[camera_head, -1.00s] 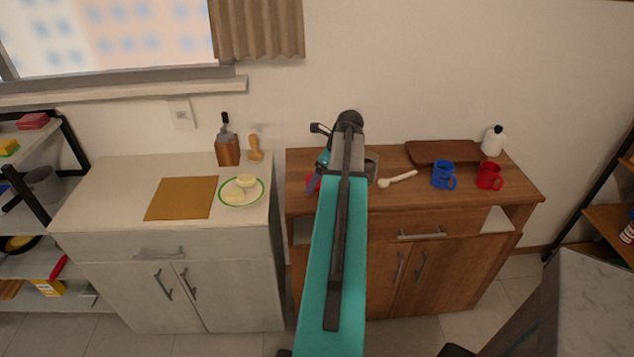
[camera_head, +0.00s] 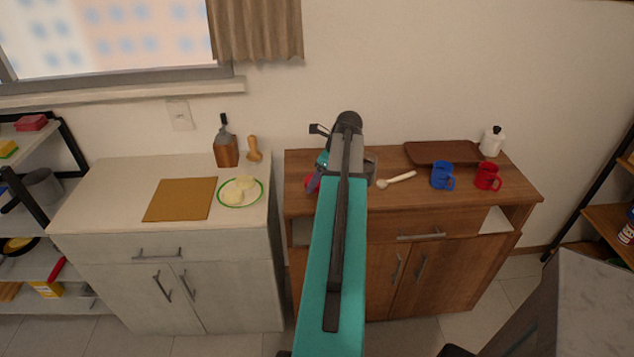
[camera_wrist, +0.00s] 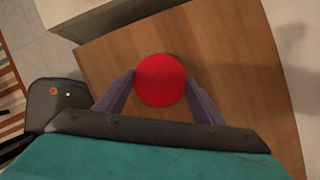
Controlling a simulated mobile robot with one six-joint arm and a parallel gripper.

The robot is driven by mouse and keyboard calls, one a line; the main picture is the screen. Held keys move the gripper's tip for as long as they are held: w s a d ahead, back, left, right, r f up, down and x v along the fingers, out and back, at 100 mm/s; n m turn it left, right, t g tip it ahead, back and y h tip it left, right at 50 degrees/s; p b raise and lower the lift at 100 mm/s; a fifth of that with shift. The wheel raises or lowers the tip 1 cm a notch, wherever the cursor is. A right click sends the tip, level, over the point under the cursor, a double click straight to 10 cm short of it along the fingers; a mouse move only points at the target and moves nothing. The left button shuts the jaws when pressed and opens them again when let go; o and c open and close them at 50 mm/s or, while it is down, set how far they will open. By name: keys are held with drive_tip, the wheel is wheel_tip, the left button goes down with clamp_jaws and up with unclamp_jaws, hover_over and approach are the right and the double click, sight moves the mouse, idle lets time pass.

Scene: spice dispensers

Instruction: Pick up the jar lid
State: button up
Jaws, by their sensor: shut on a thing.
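The jar lid (camera_wrist: 160,80) is a round red disc in the wrist view, seen from above the wooden cabinet top. My gripper (camera_wrist: 160,92) has one finger at each side of the lid and is shut on it. In the head view, a small part of the red lid (camera_head: 310,182) shows at the left of my arm, beside my gripper (camera_head: 316,182). My arm hides most of the gripper there. Whether the lid is on a jar or clear of one cannot be told.
The wooden cabinet top (camera_head: 410,208) also holds a wooden spoon (camera_head: 397,180), a blue mug (camera_head: 441,176), a red mug (camera_head: 486,177), a brown tray (camera_head: 440,152) and a white bottle (camera_head: 492,141). A metal container (camera_head: 371,166) is partly behind my arm. A white counter (camera_head: 110,185) stands left across a gap.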

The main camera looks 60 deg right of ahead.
drive_tip(key=shift+r, duration=0.1)
drive_tip(key=shift+r+b, duration=0.55)
drive_tip(key=shift+r, duration=0.85)
drive_tip(key=s+b, duration=0.1)
drive_tip(key=s, duration=0.4)
drive_tip(key=s+r+b, duration=0.1)
drive_tip(key=s, duration=0.4)
drive_tip(key=s+r+b, duration=0.1)
drive_tip(key=s, duration=0.5)
drive_tip(key=shift+d, duration=0.1)
drive_tip(key=shift+w, duration=0.1)
